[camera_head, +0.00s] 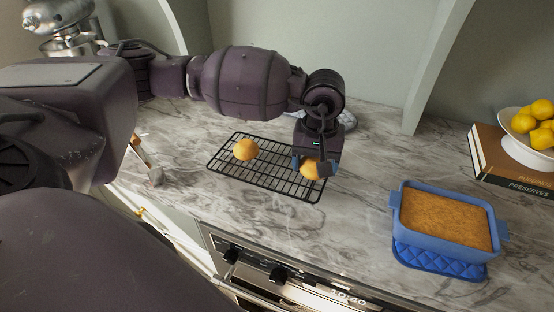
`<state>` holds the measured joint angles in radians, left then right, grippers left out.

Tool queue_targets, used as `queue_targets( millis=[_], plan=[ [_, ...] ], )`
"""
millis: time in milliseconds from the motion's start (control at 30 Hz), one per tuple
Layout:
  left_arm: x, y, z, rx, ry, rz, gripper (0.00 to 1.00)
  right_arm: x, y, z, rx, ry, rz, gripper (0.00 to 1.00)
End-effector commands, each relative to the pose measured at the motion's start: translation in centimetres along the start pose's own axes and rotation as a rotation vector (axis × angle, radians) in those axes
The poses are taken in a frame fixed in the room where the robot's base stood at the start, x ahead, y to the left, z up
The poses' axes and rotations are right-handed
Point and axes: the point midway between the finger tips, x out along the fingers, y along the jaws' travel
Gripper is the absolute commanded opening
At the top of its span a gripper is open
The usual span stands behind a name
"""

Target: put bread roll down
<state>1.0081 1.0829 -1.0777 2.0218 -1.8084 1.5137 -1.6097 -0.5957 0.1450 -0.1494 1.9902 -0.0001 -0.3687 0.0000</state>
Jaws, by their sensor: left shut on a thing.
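My left gripper (316,165) is shut on a golden-brown bread roll (310,171) over the right end of a black wire cooling rack (265,181). The fingers cover part of this roll. I cannot tell whether it touches the wires. A second bread roll (245,149) rests on the rack's left part, apart from the gripper. My right gripper does not show.
A blue baking dish (449,246) with a brown bake stands on a blue quilted mat (438,262) at the right. A white bowl of lemons (524,146) sits on books behind it. A spatula-like tool (153,172) lies left of the rack. The marble counter's front edge runs above an oven.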

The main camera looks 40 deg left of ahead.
Motion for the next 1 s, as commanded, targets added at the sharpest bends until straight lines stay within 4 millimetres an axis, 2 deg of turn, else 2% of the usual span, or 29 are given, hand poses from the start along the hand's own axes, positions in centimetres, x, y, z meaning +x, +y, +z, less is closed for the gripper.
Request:
queue_targets(
  millis=[100,367,700,900,1000],
  plan=[
    [-2.2,-0.7,-1.1,-0.242,0.005,0.001,0.56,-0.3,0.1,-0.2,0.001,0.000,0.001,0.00],
    [-6.5,-2.6,-3.2,-0.772,0.008,0.001,0.56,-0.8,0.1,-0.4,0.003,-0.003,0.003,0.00],
    [-12.0,-6.0,-5.2,-1.439,0.001,-0.002,0.56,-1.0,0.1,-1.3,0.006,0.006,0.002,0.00],
    [-13.9,-7.5,-5.7,-1.695,-0.006,-0.007,0.56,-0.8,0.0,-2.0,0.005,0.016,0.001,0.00],
    [-14.4,-7.9,-5.9,-1.758,-0.008,-0.008,0.56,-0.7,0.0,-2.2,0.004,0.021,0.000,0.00]
  ],
)
